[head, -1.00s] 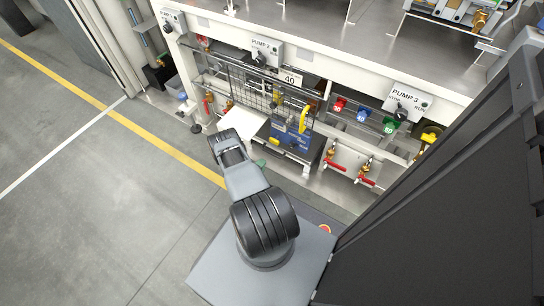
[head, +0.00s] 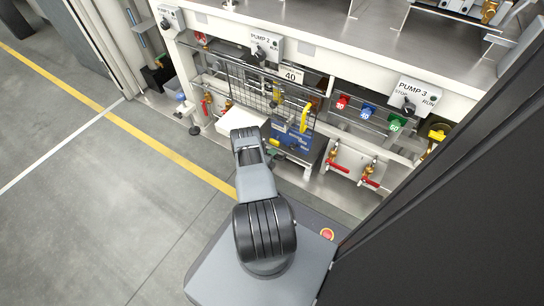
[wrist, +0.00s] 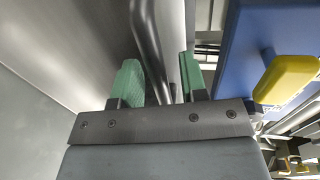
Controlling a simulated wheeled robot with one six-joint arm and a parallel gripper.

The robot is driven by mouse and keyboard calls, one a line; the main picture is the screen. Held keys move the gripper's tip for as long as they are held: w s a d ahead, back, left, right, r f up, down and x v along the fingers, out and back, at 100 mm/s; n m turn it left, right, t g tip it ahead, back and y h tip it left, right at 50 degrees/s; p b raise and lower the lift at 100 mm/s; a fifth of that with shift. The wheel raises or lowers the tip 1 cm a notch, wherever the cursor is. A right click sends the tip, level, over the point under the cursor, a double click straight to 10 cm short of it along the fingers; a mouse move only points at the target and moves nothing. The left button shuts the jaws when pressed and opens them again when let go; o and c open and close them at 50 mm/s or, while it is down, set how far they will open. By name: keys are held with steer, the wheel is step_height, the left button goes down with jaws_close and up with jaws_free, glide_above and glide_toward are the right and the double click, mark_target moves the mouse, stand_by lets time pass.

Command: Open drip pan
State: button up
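A bare pale metal box-like part, probably the drip pan (head: 240,119), sits low under PUMP 2, partly covered by my arm in the head view. In the wrist view a smooth steel surface (wrist: 75,40) fills the left side, with a dark grey bent bar handle (wrist: 150,45) in front of it. My gripper (wrist: 160,62) has two green-padded fingers spread apart, with the bar passing between them. A gap shows beside the bar, and I cannot tell whether either pad touches it. In the head view the fingers are mostly hidden by my wrist.
A wire guard (head: 255,88) is above. Red-handled valves (head: 338,167) sit further right. Floor at left is clear.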

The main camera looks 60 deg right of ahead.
steer(key=shift+c, duration=0.2)
jaws_close()
